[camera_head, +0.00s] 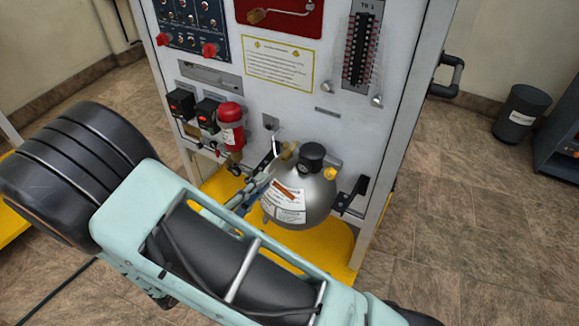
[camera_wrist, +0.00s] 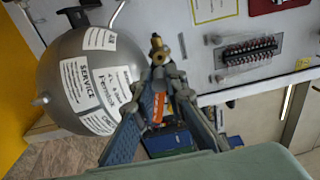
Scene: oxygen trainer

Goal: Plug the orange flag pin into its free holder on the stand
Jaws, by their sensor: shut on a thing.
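My gripper (camera_wrist: 165,82) is shut on the orange flag pin (camera_wrist: 157,107), whose orange strip hangs between the fingers in the wrist view. A brass-coloured part (camera_wrist: 156,45) shows just beyond the fingertips; I cannot tell whether it belongs to the pin or to a fitting behind. In the head view an orange strip (camera_head: 285,189) shows in front of the steel tank's label, beside my gripper (camera_head: 266,178). The stand (camera_head: 345,130) is a white upright panel behind the tank. I cannot make out the pin's free holder clearly in either view.
The round steel tank (camera_head: 318,195) stands close to my gripper, on a yellow base (camera_head: 328,250). A red cylinder (camera_head: 231,125) and black boxes (camera_head: 181,103) are on the panel to the left. A black bracket (camera_head: 352,195) juts out right of the tank.

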